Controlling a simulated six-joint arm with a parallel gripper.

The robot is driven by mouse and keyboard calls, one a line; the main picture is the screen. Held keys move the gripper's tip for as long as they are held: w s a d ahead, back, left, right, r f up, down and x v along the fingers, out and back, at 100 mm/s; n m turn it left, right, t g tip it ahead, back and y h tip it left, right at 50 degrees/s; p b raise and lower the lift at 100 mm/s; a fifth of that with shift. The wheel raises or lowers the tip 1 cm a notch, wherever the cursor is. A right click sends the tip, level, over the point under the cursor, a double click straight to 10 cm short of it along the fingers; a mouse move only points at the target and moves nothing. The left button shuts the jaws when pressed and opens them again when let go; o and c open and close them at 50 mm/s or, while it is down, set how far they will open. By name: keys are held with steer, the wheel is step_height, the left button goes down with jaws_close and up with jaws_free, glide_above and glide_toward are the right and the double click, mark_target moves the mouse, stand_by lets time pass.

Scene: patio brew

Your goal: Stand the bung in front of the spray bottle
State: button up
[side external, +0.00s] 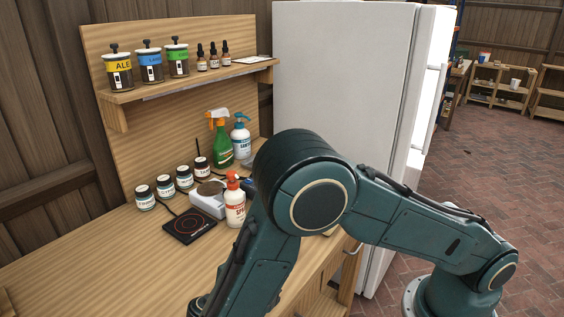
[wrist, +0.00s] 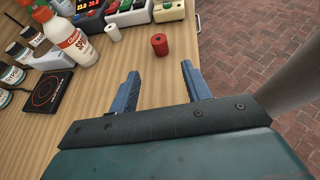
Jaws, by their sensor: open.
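A small red cylinder with a hole in its top, which looks like the bung (wrist: 159,46), stands on the bench in the wrist view. It is hidden behind my arm in the side view. My gripper (wrist: 161,72) is open and empty, its two blue fingers pointing toward the red cylinder, apart from it. A green spray bottle (side external: 222,150) with an orange and white trigger head stands at the back of the bench in the side view. A white bottle (side external: 235,208) with a red-orange top stands nearer; it also shows in the wrist view (wrist: 72,42).
A small white cylinder (wrist: 113,33) stands left of the red one. Devices with displays and buttons (wrist: 125,12) line the wrist view's top. A blue-topped bottle (side external: 241,138), several jars (side external: 165,186) and a black hotplate (side external: 190,226) occupy the bench. Its front left (side external: 110,265) is clear.

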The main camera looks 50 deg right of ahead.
steer(key=s+d+r+m+g+y, duration=0.2)
steer(key=d+r+m+y, duration=0.5)
steer(key=d+r+m, duration=0.4)
steer(key=s+d+r+m+t+y, duration=0.1)
steer(key=s+r+m+t+y, duration=0.4)
steer(key=s+r+m, duration=0.4)
steer(key=s+y, duration=0.1)
steer(key=s, duration=0.3)
steer(key=shift+s+r, duration=0.15)
steer(key=shift+r, duration=0.25)
